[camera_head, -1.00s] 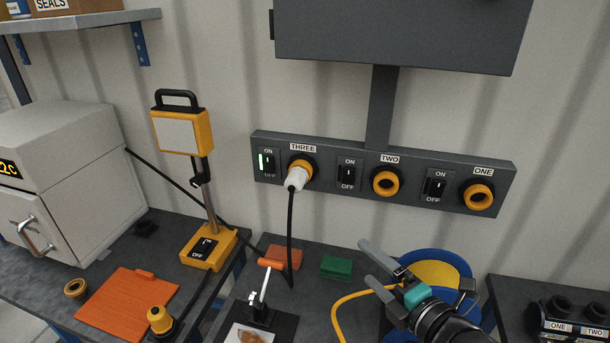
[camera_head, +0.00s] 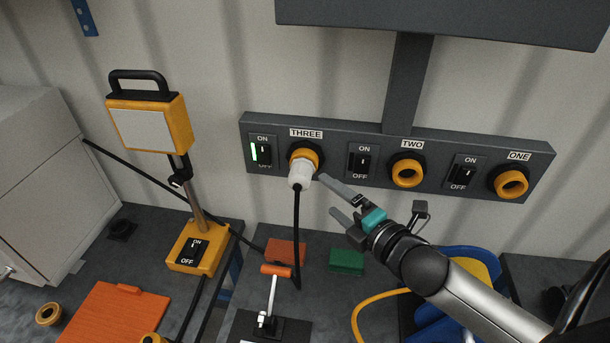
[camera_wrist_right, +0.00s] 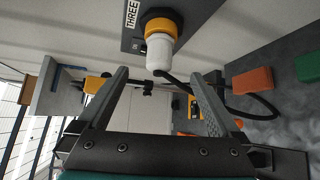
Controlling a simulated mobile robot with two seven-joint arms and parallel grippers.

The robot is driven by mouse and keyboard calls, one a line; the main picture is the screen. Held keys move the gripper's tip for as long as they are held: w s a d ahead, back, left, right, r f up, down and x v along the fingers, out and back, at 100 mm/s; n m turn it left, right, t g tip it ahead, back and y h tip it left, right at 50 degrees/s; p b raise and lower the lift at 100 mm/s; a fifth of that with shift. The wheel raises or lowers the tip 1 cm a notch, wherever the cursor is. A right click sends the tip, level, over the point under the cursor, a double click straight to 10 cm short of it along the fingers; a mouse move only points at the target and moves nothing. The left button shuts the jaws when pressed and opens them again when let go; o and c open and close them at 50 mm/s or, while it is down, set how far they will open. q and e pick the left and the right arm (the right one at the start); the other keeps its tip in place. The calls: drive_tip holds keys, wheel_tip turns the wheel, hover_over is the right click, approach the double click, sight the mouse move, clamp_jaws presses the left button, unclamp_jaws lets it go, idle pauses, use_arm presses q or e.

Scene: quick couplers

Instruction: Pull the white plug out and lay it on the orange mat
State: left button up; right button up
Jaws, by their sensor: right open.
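The white plug (camera_head: 300,174) sits in the orange socket labelled THREE (camera_head: 305,153) on the dark panel, its black cable hanging down. The switch beside that socket (camera_head: 261,152) shows a lit green strip. My right gripper (camera_head: 326,194) is open and empty, just right of and below the plug. In the right wrist view the white plug (camera_wrist_right: 159,52) is ahead of the open fingers, apart from them. The orange mat (camera_head: 112,318) lies on the bench at lower left, partly cut off by the frame edge. My left gripper is not in view.
Sockets TWO (camera_head: 407,172) and ONE (camera_head: 510,182) are empty. A yellow lamp (camera_head: 150,125) stands left of the panel. A red-handled clamp (camera_head: 272,290), an orange block (camera_head: 286,252) and a green block (camera_head: 346,261) are below the plug.

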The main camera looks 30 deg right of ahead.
sight(301, 175)
drive_tip(key=w, duration=0.4)
drive_tip(key=w+a+f, duration=0.1)
drive_tip(key=w, duration=0.3)
drive_tip(key=w+f, duration=0.1)
drive_tip(key=w, duration=0.2)
drive_tip(key=shift+w+a+f, duration=0.1)
drive_tip(key=shift+w+a, duration=0.05)
drive_tip(key=shift+w, duration=0.25)
drive_tip(key=shift+c, duration=0.2)
drive_tip(key=shift+p, duration=0.3)
clamp_jaws()
idle(0.6)
